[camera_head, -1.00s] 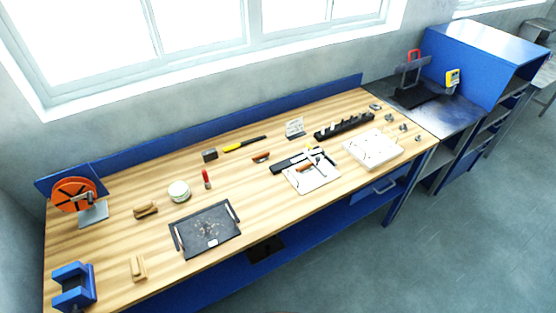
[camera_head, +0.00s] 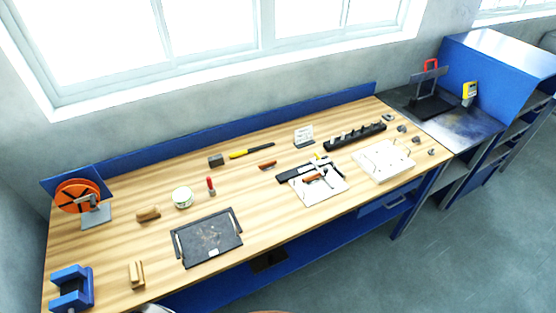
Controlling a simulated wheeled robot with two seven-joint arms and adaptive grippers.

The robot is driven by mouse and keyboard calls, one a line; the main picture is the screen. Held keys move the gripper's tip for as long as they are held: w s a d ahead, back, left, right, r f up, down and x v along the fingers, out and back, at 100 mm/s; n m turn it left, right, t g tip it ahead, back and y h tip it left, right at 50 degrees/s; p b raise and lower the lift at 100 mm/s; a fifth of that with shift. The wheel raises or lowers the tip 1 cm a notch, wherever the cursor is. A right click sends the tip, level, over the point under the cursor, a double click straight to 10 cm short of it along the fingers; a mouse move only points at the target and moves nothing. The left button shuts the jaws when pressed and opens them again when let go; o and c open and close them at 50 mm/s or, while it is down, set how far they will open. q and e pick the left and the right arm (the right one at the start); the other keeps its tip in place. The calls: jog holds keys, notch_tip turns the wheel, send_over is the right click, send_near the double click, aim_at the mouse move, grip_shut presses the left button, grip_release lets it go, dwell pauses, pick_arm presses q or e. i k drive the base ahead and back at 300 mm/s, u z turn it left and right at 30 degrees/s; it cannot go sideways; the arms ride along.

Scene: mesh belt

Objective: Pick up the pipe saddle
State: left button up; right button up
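Several small grey metal pieces lie at the right end of the wooden workbench (camera_head: 270,215). One metal piece (camera_head: 388,117) is near the back, another (camera_head: 401,128) is a little nearer, then another (camera_head: 416,140), and one (camera_head: 431,152) is near the right edge. The pipe saddle may be among them, but they are too small for me to tell which it is. Neither of my grippers is in view.
A white board (camera_head: 383,161) and a black rack (camera_head: 355,137) stand beside the metal pieces. A dark tray (camera_head: 207,238), a white tub (camera_head: 182,198) and an orange reel (camera_head: 77,196) are further left. Open floor (camera_head: 440,260) lies in front of the bench.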

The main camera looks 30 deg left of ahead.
aim_at(269, 164)
jog(key=i, duration=0.7)
jog(key=u, duration=2.3)
